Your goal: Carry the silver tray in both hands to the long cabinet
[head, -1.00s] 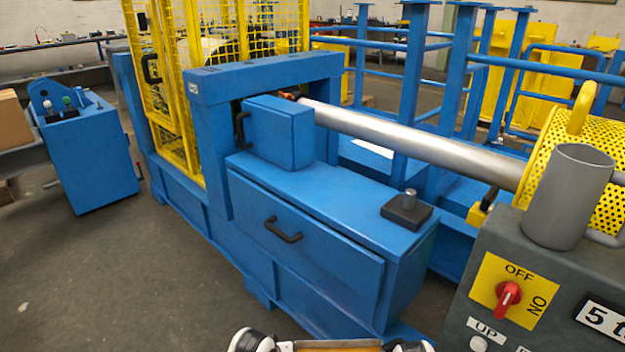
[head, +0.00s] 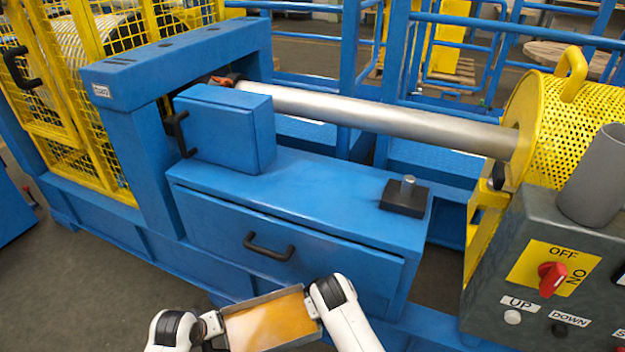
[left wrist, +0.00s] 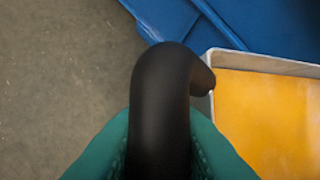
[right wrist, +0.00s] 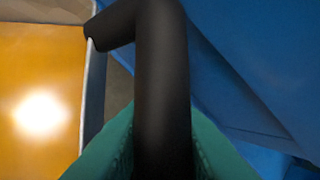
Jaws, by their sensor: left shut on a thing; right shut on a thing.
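The silver tray (head: 268,318) has a thin grey rim and an orange-yellow floor. It is low in the head view, in front of the long blue cabinet (head: 335,210). My left gripper (head: 212,326) is shut on the black handle (left wrist: 160,95) at the tray's left end. My right gripper (head: 313,300) is shut on the other black handle (right wrist: 160,80) at its right end. The teal fingers clasp the handles in both wrist views. The tray looks empty; its near edge is cut off in the head view.
On the cabinet top stand a blue box (head: 232,128) and a black block with a metal pin (head: 405,195). Clear blue top lies between them. A drawer handle (head: 268,247) juts from the front. A grey control box (head: 540,260) stands at right.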

